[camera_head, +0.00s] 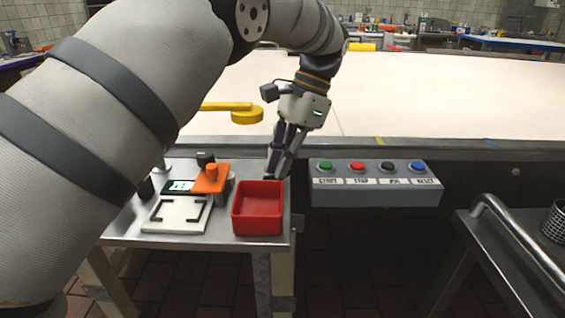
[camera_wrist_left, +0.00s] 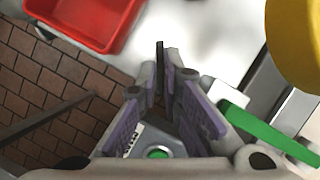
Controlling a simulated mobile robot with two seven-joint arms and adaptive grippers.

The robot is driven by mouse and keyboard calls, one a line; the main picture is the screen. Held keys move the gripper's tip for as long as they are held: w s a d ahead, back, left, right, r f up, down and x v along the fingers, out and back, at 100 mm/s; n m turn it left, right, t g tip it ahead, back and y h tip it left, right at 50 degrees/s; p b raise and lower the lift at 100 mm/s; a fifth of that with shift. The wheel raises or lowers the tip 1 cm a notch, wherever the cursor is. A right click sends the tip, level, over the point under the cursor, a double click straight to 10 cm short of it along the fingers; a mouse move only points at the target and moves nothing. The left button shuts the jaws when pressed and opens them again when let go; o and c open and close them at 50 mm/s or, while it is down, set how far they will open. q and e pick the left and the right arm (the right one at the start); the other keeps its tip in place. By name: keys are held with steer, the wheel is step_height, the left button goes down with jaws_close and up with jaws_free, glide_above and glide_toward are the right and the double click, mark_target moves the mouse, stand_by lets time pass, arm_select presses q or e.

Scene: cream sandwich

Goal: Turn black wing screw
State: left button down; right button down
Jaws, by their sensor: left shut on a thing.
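My left gripper (camera_head: 274,172) points down beside the far right corner of the small steel table, just behind the red bin. In the left wrist view its two purple-padded fingers (camera_wrist_left: 163,88) are closed at the tips on a thin dark piece (camera_wrist_left: 160,62), which looks like the wing of the black wing screw. The rest of the screw is hidden by the fingers. In the head view I cannot make the screw out. My right gripper is not in view.
The red bin (camera_head: 258,222) stands close in front of the gripper. A scale (camera_head: 176,214) and an orange-topped device (camera_head: 211,179) are to its left. A button panel (camera_head: 376,194) is to its right. A yellow lever (camera_head: 246,116) lies behind, over the white belt (camera_head: 440,95).

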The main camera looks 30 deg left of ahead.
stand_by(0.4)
arm_select(q)
steer(key=c, duration=1.8)
jaws_free()
steer(key=shift+o, duration=0.2)
step_height(320, 180, up, 10)
